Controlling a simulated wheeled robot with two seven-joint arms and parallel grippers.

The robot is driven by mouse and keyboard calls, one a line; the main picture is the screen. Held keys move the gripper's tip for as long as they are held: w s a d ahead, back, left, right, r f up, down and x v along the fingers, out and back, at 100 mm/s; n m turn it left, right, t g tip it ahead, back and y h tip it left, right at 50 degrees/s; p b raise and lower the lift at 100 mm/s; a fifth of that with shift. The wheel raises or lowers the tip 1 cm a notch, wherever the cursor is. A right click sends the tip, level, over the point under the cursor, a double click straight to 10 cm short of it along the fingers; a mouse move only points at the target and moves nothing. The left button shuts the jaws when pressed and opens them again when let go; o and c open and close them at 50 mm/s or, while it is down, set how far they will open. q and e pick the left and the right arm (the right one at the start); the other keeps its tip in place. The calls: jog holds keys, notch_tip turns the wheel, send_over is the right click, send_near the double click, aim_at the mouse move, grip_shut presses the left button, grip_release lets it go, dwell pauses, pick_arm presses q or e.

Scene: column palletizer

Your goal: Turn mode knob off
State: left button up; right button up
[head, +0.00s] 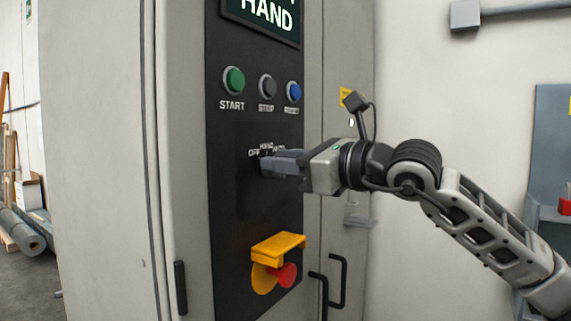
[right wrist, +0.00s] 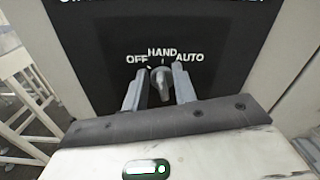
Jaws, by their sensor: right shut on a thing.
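The mode knob (right wrist: 160,82) is a small grey knob on the black panel, under the printed words OFF, HAND and AUTO in the right wrist view. The display (head: 262,14) above reads HAND. My right gripper (right wrist: 158,92) is shut on the knob, with one finger on each side of it. In the head view my right gripper (head: 266,166) reaches the panel from the right and hides the knob and part of its lettering. The knob's exact pointing angle is hard to tell. My left gripper is not in view.
Above the knob are a green START button (head: 234,80), a dark STOP button (head: 268,86) and a blue button (head: 293,91). Below my gripper, a yellow guard (head: 278,246) juts out over a red button (head: 285,275). Black door handles (head: 337,281) stand out at the lower right.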

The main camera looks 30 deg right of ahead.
pick_arm(q)
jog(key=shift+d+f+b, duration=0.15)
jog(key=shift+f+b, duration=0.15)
jog(key=shift+b, duration=0.65)
pick_arm(e)
jog(key=n, duration=0.7)
jog(key=shift+s+a+f, duration=0.15)
jog(key=shift+a+f, duration=0.1)
jog(key=shift+a, duration=0.15)
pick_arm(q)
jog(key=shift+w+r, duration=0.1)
pick_arm(e)
jog(key=shift+n, duration=0.3)
jog(key=o, duration=0.9)
jog(key=shift+o, duration=0.2)
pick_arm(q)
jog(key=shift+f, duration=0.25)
